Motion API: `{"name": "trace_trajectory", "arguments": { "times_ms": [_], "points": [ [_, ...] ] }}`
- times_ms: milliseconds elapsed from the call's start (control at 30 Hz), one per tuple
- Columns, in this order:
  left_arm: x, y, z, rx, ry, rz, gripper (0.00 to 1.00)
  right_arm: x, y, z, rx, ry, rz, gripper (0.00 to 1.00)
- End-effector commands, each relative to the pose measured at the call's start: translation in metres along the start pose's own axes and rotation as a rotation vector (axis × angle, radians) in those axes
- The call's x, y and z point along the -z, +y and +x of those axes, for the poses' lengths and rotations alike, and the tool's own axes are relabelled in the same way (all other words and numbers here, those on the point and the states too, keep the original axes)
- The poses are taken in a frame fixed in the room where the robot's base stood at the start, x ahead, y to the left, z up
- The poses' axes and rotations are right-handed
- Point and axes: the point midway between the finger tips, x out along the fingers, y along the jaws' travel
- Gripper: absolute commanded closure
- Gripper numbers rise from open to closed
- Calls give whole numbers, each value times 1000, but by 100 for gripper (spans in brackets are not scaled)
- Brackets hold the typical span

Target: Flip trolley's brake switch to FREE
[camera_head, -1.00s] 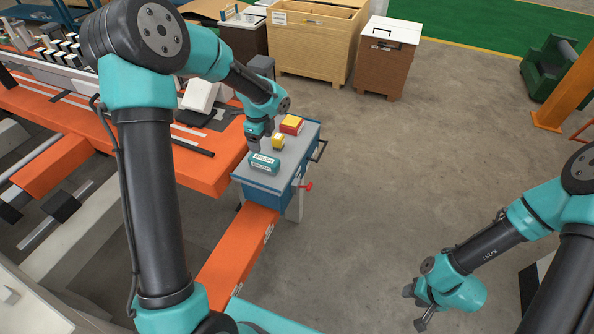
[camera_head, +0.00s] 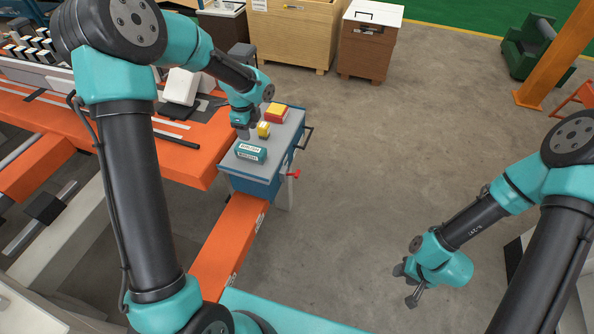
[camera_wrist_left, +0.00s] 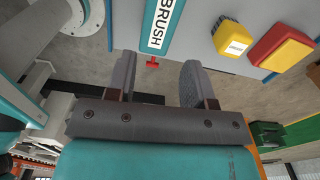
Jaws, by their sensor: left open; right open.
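The trolley (camera_head: 236,173) is a small blue cart with a grey top, standing at the end of an orange beam. A red switch lever (camera_head: 293,174) sticks out from its right side, below a dark handle. A small red piece, probably this lever, shows between the finger ends in the left wrist view (camera_wrist_left: 152,63). My left gripper (camera_head: 243,135) is above the trolley top, beside a teal box; its fingers (camera_wrist_left: 160,75) are apart with nothing gripped. My right gripper (camera_head: 405,284) is open and empty over the floor, far from the trolley. Any brake marking is unreadable.
On the trolley top are a teal box (camera_head: 251,153) lettered BRUSH in the wrist view, a yellow block (camera_head: 263,130) and a red-and-yellow box (camera_head: 276,113). The orange bench (camera_head: 190,163) stands close on the left. The floor to the right is clear.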

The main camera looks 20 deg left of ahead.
Motion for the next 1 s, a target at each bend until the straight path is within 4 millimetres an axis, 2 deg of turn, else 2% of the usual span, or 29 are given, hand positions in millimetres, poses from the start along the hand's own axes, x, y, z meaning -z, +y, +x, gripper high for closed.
{"name": "trace_trajectory", "arguments": {
  "times_ms": [33,167,500,1000],
  "points": [
    [4,-1,1,-1,7,-36,57,0,0,0,0,0,0,57],
    [16,-2,4,-7,32,-181,69,0,0,0,0,0,0,57],
    [55,-6,14,-49,108,-679,100,0,0,0,0,0,0,57],
    [111,-10,25,-171,179,-1374,100,0,0,0,0,0,0,57]
  ]
}}
